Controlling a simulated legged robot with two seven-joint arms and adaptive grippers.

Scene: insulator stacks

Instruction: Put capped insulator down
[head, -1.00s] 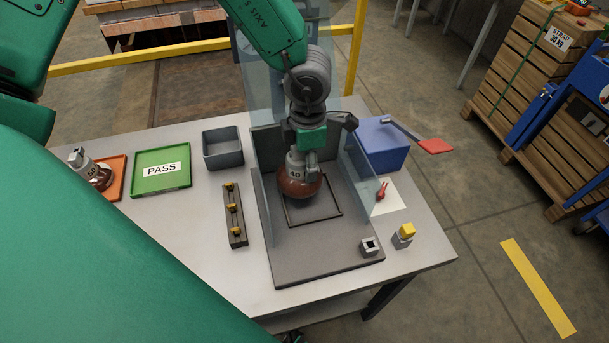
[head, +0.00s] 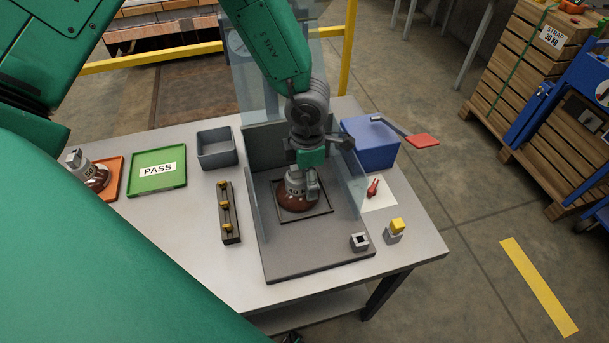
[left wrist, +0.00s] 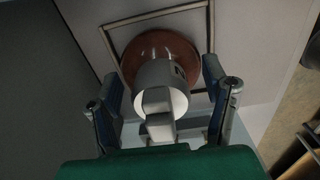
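The capped insulator (head: 296,199), a brown disc with a grey metal cap marked with a number, stands upright inside the thin dark square frame (head: 327,211) on the grey base plate (head: 310,253). It also shows in the left wrist view, disc (left wrist: 158,48) and cap (left wrist: 160,85). My left gripper (left wrist: 162,95) is above it, fingers on either side of the cap. Narrow gaps show between fingers and cap, so it looks open. In the head view the left gripper (head: 304,180) partly hides the cap. My right gripper is not in view.
Clear panels (head: 350,185) and a grey back wall (head: 262,148) enclose the plate. Around it are a dark rack (head: 229,222), grey bin (head: 217,150), green PASS tray (head: 157,182), orange tray (head: 113,172) with another insulator (head: 92,174), blue box (head: 372,148), and small grey block (head: 360,241).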

